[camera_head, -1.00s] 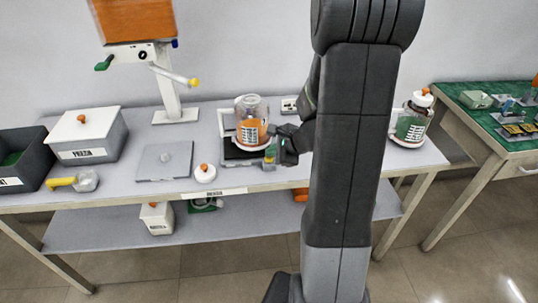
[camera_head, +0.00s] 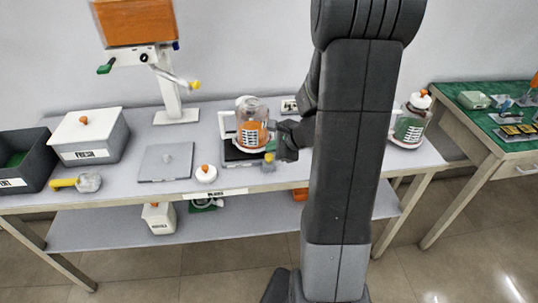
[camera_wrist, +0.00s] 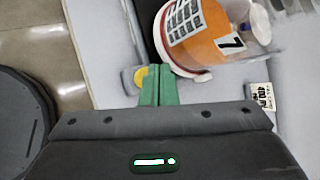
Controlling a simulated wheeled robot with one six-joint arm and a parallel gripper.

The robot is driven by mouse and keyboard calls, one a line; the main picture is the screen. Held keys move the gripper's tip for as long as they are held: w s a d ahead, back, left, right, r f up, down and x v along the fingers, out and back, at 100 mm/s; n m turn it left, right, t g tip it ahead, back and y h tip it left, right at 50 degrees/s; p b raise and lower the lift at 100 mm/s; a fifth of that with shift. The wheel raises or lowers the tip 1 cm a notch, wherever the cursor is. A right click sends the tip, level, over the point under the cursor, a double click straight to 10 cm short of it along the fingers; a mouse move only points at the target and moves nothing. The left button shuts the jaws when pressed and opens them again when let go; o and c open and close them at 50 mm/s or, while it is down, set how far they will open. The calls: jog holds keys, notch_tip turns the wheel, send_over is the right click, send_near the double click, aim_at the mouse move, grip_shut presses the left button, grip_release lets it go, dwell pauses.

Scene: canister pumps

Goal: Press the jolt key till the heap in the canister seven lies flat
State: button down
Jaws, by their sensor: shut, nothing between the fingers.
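Canister seven (camera_head: 252,133) is a clear jar with orange contents and a printed label, standing on a dark-topped device at the middle of the table. In the wrist view the canister (camera_wrist: 213,48) shows its orange contents and a label with a 7. I cannot tell whether the top of the heap is flat or sloped. The jolt key, with a yellow round top (camera_wrist: 140,77), is at the device's front edge. My gripper (camera_wrist: 158,84) has its green fingers together and empty, right beside the key in the picture; contact is unclear. It also shows in the head view (camera_head: 271,147).
A second canister (camera_head: 410,122) with green contents stands at the right. A grey plate (camera_head: 165,162), an orange-knobbed lid (camera_head: 206,174), a scoop (camera_head: 78,183) and a white lidded bin (camera_head: 90,138) lie to the left. A hopper stand (camera_head: 172,95) rises behind.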

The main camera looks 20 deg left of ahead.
aim_at(272, 157)
jog(key=shift+r+p, duration=2.1)
jog(key=shift+r, duration=0.5)
jog(key=shift+f, duration=0.1)
